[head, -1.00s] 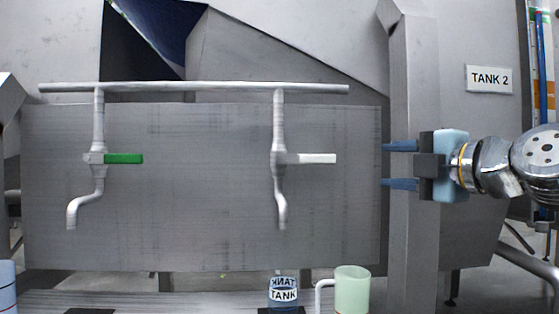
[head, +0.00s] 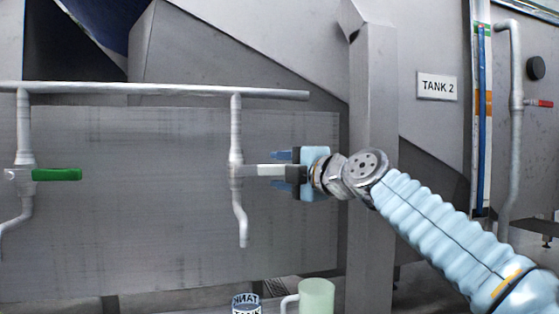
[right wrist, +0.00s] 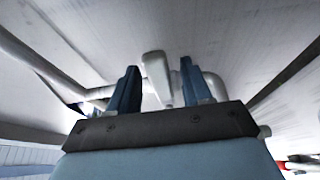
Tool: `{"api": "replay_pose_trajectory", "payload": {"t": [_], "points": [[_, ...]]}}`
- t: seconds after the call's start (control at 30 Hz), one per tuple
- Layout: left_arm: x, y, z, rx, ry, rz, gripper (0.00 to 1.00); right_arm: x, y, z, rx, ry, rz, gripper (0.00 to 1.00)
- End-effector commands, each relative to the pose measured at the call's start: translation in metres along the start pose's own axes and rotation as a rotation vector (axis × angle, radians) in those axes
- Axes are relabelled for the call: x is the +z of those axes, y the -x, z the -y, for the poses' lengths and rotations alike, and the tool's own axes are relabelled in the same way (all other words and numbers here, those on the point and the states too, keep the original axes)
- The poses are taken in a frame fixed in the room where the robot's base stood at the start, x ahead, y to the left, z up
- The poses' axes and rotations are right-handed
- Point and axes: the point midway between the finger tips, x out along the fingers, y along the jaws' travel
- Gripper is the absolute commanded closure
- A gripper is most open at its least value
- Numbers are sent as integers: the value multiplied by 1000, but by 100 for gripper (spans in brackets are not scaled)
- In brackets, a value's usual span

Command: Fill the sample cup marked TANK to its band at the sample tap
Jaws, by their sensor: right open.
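The sample cup marked TANK (head: 246,301) stands below the white-handled tap, cut off by the bottom edge of the head view; its band and water level cannot be made out. The tap (head: 237,158) has a bent spout (head: 241,226) and a white lever (head: 257,171) that points right, level. My right gripper (head: 276,170) is open, its two blue fingers above and below the lever's end. In the right wrist view the pale lever (right wrist: 156,72) lies between the open fingers (right wrist: 160,84); contact cannot be told. My left gripper is out of view.
A pale green mug (head: 317,298) stands right of the cup. A second tap with a green lever (head: 56,174) is at the left, on the same pipe (head: 160,89). A steel post (head: 371,240) stands behind my right arm. A red-handled valve (head: 538,103) is far right.

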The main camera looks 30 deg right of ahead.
Motion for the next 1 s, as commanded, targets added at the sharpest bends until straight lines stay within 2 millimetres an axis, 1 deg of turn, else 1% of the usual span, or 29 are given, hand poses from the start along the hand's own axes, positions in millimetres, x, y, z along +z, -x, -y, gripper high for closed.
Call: {"api": "replay_pose_trajectory", "payload": {"t": [0.03,0.1,0.37,0.47,0.7,1.0], "points": [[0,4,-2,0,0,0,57,1,-4,-1,-1,-1,1,51],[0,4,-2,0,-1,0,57,0,-8,0,0,0,1,51],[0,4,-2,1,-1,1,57,0,-9,1,0,0,0,51],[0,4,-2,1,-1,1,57,0,-9,1,0,0,0,63],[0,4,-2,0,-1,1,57,0,-9,1,0,-1,0,100],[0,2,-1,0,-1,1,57,-1,-6,1,-2,5,0,100]]}}
